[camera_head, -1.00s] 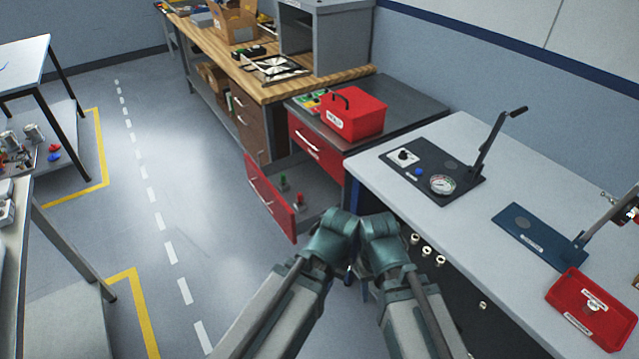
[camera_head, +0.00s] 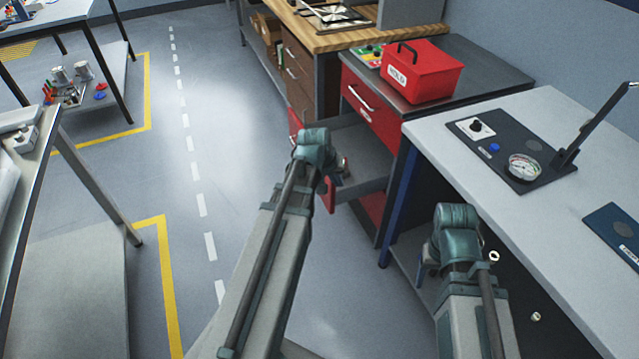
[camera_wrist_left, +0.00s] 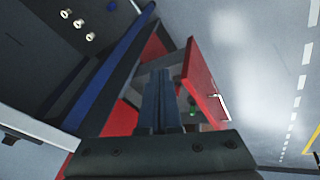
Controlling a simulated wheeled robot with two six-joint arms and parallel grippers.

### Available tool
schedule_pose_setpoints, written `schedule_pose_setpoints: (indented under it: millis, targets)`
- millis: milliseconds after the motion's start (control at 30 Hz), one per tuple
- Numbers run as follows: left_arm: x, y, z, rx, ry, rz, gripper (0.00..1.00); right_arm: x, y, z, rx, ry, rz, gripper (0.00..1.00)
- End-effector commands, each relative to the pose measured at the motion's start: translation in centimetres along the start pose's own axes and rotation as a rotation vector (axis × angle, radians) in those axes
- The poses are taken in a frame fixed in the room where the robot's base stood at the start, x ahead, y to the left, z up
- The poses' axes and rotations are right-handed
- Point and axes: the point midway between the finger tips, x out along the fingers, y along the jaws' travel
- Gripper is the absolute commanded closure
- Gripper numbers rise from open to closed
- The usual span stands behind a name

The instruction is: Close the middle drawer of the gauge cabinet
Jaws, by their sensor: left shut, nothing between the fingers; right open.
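The gauge cabinet (camera_head: 408,151) is grey with red drawer fronts. Its middle drawer (camera_head: 330,194) is pulled out, its front standing away from the cabinet; my left gripper covers much of it in the head view. The wrist view shows this red front (camera_wrist_left: 199,77) with its bar handle, and a green item inside. My left gripper (camera_head: 340,168) is at the drawer, fingers shut and empty; in the left wrist view its fingers (camera_wrist_left: 168,98) overlap the drawer's inner side, and contact cannot be told. My right gripper (camera_head: 458,230) is open beside the white bench, its fingertips largely hidden.
The upper red drawer (camera_head: 369,108) looks shut. A red toolbox (camera_head: 424,73) sits on the cabinet top. The white bench (camera_head: 432,132) with a gauge plate (camera_head: 515,152) stands to the right. Open floor (camera_head: 240,150) lies left of the cabinet.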

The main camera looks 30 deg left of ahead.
Motion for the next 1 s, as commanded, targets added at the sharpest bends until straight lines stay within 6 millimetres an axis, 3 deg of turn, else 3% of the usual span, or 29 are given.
schedule_pose_setpoints:
  millis: [33,100,200,333,667,1000]
  targets:
    - [1.8,-3.1,-1.6,-0.070,0.047,0.009,1.00,2.3,-0.2,-0.1,0.000,0.000,0.000,0.34]
    - [2.3,-6.1,-3.5,-0.146,0.106,0.023,1.00,3.5,-0.3,-0.2,0.000,0.000,0.000,0.34]
    - [2.5,-9.6,-5.4,-0.231,0.174,0.036,1.00,4.7,-0.5,-0.3,0.000,0.000,0.000,0.34]
    - [2.4,-12.4,-6.8,-0.297,0.229,0.046,1.00,5.5,-0.5,-0.3,0.000,0.000,0.000,0.34]
    - [2.7,-13.4,-7.4,-0.321,0.251,0.050,1.00,6.0,-0.6,-0.4,0.000,0.000,0.000,0.34]
    - [8.1,-13.5,-8.6,-0.318,0.249,0.049,1.00,10.5,-1.0,-0.6,0.000,0.000,0.000,0.34]
